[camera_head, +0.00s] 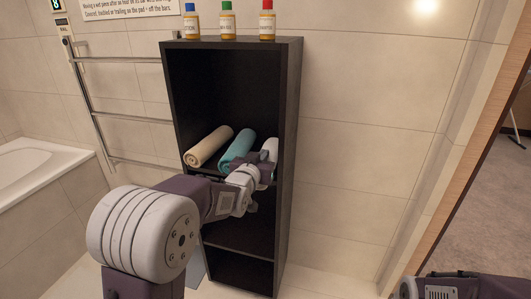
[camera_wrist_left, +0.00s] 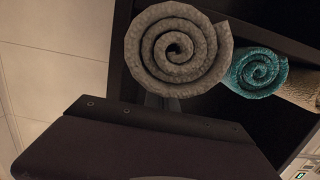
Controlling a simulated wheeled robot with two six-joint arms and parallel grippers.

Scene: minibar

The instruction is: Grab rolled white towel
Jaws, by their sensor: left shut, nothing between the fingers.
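The rolled white towel (camera_head: 270,146) lies at the right end of the middle shelf, partly hidden behind my left gripper. In the left wrist view its spiral end (camera_wrist_left: 177,48) is large, close and greyish in shadow. My left gripper (camera_head: 266,170) is at the shelf front, just below and in front of the white towel. It is shut and empty. Its fingers are mostly hidden in the left wrist view by the dark gripper body; I cannot tell whether they touch the towel.
A teal rolled towel (camera_head: 237,149) and a beige one (camera_head: 208,147) lie left of the white towel. The black shelf unit (camera_head: 291,110) has side walls and carries three small bottles (camera_head: 227,21) on top. A towel rail (camera_head: 125,118) stands left. Open wall lies right.

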